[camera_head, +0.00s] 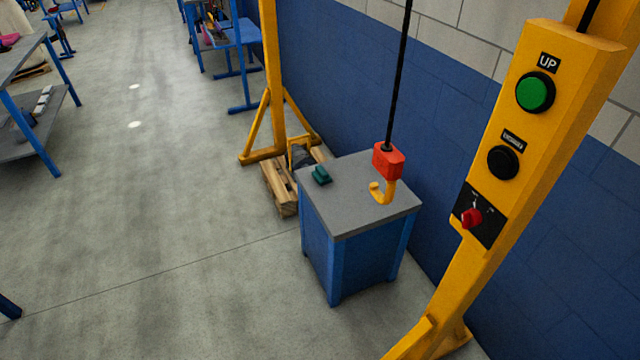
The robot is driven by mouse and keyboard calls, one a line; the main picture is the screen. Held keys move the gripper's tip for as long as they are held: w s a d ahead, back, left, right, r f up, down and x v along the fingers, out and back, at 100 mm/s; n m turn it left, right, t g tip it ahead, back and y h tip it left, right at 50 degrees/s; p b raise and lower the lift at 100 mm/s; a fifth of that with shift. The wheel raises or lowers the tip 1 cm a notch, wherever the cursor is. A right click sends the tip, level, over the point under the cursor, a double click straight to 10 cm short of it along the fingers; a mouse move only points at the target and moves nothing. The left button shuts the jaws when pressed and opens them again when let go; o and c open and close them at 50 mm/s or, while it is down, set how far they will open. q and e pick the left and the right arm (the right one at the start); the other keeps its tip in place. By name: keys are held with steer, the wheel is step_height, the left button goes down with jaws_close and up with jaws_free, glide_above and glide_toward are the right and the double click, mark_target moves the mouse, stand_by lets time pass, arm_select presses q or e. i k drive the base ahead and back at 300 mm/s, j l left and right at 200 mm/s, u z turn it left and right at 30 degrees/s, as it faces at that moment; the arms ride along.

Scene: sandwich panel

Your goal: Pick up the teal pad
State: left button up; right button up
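The teal pad (321,175) is a small dark green-blue block. It lies on the grey top of a blue cabinet (352,250), near the top's left back corner. Nothing is touching it from above. Neither of my grippers is in view.
A red hoist block with a yellow hook (382,190) hangs on a black cable over the cabinet top, right of the pad. A yellow post (520,140) with buttons stands at the right. A wooden pallet (281,190) lies behind the cabinet.

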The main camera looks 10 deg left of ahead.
mark_target(322, 177)
steer(key=k+z, duration=0.25)
steer(key=z, duration=0.2)
steer(key=k+l+z, duration=0.15)
steer(key=z, duration=0.25)
steer(key=i+j+z, duration=0.25)
steer(key=j, duration=0.25)
steer(key=j+z, duration=0.25)
steer(key=j, duration=0.25)
steer(key=j+z, duration=0.25)
steer(key=j, duration=0.25)
